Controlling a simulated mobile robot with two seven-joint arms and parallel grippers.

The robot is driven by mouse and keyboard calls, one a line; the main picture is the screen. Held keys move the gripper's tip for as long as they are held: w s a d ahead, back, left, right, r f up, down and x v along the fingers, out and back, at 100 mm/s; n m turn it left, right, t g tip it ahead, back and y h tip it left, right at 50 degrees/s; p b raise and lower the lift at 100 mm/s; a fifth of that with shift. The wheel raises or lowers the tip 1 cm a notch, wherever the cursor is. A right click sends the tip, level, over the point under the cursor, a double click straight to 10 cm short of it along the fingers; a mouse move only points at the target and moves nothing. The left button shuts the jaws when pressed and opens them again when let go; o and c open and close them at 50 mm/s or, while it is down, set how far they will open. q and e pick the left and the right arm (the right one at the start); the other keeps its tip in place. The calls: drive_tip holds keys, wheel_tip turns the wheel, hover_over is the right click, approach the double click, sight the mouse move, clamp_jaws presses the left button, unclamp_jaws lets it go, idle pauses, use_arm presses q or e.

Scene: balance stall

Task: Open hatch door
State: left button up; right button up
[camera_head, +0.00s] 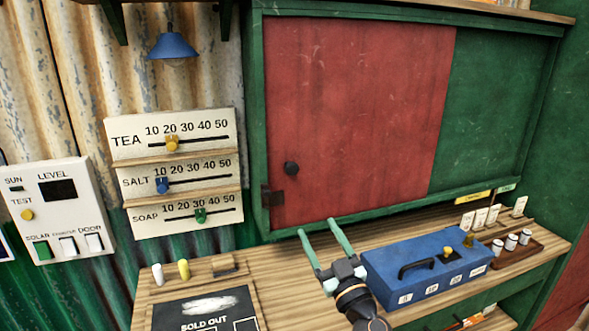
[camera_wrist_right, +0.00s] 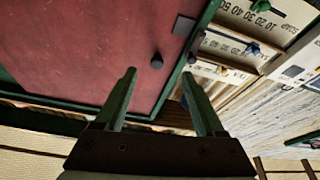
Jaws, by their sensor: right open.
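The hatch door is a red wooden panel (camera_head: 360,110) in a green frame, and it covers the left and middle of the opening. It also fills the upper left of the right wrist view (camera_wrist_right: 75,50). A dark round knob (camera_head: 291,168) sits near its left edge, and a dark latch plate (camera_head: 271,197) is at the lower left corner. My right gripper (camera_head: 316,227) is open and empty, below and a little right of the knob. In the right wrist view the knob (camera_wrist_right: 157,62) appears between the fingertips (camera_wrist_right: 158,73), apart from them. My left gripper is not in view.
A blue box (camera_head: 425,262) with a black handle stands on the wooden counter (camera_head: 285,270) beside my right gripper. A tray of small jars (camera_head: 512,243) is at the right. Slider boards (camera_head: 175,175) and a switch panel (camera_head: 60,210) are on the left wall. A sold-out board (camera_head: 208,308) lies in front.

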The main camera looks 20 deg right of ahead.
drive_tip(key=y, duration=0.1)
approach(293, 170)
drive_tip(key=shift+n, duration=0.4)
drive_tip(key=b+x, duration=0.1)
drive_tip(key=x, duration=0.8)
drive_tip(key=shift+w, duration=0.1)
clamp_jaws()
idle(0.9)
